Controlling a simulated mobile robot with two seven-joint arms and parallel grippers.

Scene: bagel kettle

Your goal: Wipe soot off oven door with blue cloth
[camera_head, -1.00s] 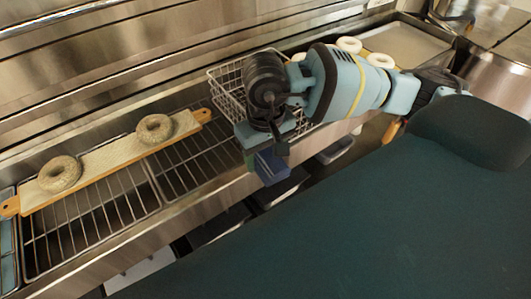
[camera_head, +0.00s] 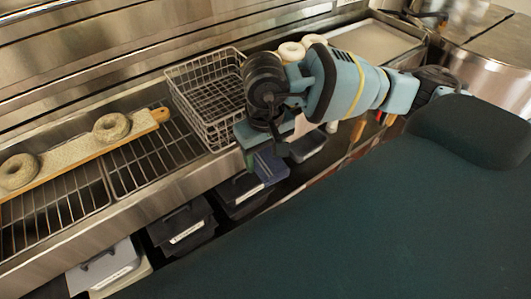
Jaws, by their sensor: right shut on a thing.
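My right gripper (camera_head: 258,148) is in the middle of the view, at the front edge of the steel counter and in front of the wire basket. It is shut on the blue cloth (camera_head: 270,166), a small dark blue folded piece at the fingertips. My own wrist hides part of the jaws. I cannot make out an oven door or any soot in this view. My left gripper is not in view.
A wire basket (camera_head: 190,85) stands empty behind my right gripper. A wooden board (camera_head: 75,150) with bagels (camera_head: 111,127) lies on wire racks (camera_head: 150,155) at left. Black bins (camera_head: 183,225) and a grey-lidded bin (camera_head: 105,268) sit below the counter. More pale bagels (camera_head: 291,51) lie behind my arm.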

